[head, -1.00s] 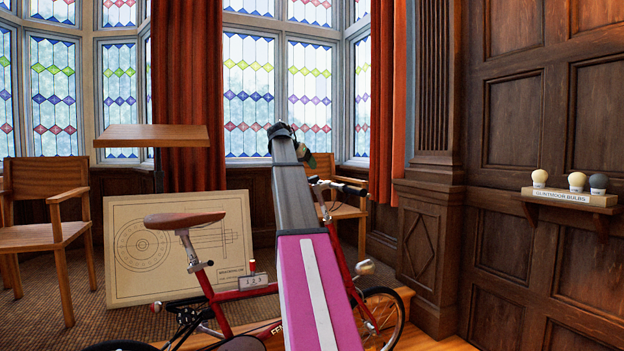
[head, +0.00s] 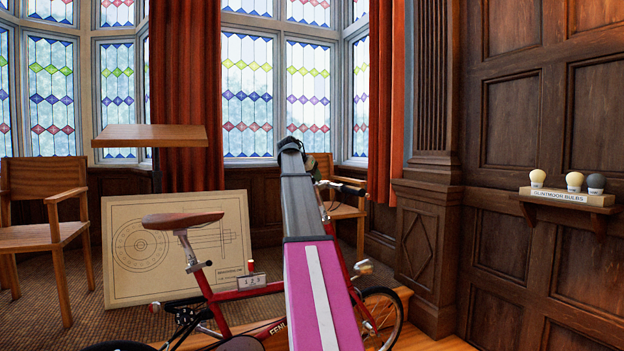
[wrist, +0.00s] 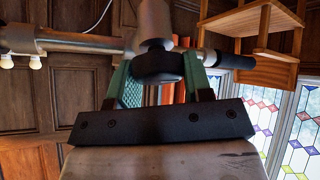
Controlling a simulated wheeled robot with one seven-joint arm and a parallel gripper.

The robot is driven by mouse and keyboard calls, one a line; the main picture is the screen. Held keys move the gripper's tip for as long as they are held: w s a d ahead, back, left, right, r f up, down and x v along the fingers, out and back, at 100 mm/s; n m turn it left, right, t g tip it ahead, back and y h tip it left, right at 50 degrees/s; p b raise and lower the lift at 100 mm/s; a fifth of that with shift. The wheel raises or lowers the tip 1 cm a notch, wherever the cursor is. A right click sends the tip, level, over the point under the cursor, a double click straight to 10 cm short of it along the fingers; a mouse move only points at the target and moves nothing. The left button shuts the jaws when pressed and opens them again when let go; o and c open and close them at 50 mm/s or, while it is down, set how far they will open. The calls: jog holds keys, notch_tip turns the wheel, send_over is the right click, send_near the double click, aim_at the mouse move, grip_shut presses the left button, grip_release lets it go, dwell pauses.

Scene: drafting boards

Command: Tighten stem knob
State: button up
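A black stem knob (wrist: 158,67) shows in the wrist view below a grey metal stem, with the handlebar running across behind it. My gripper (wrist: 158,78) has its two green fingers apart, one on each side of the knob. I cannot tell whether either finger touches it. In the head view the red bicycle (head: 212,295) stands at the centre, and my grey and magenta arm covers much of its front. My gripper and the knob are mostly hidden there behind the arm's far end.
A brown saddle (head: 182,220) and a black handlebar grip (head: 355,189) stick out beside my arm. A drawing board (head: 178,245) leans behind the bicycle. Wooden chairs (head: 50,205) stand near the windows. A bulb shelf (head: 568,197) is on the right wall.

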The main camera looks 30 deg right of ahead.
jog(key=shift+m, duration=0.4)
jog(key=m+g+h, duration=0.1)
jog(key=m, duration=0.2)
jog(key=shift+g, duration=0.4)
jog(key=m+g, duration=0.2)
jog(key=m, duration=0.3)
jog(key=m+g, duration=0.1)
jog(key=m, duration=0.1)
jog(key=m+g, duration=0.1)
jog(key=m, duration=0.1)
jog(key=shift+s+m+g+y, duration=0.1)
jog(key=shift+m+g+y, duration=0.2)
jog(key=shift+y, duration=0.1)
jog(key=shift+m+g+y, duration=0.4)
jog(key=shift+m, duration=1)
jog(key=shift+s, duration=0.1)
jog(key=o, duration=0.9)
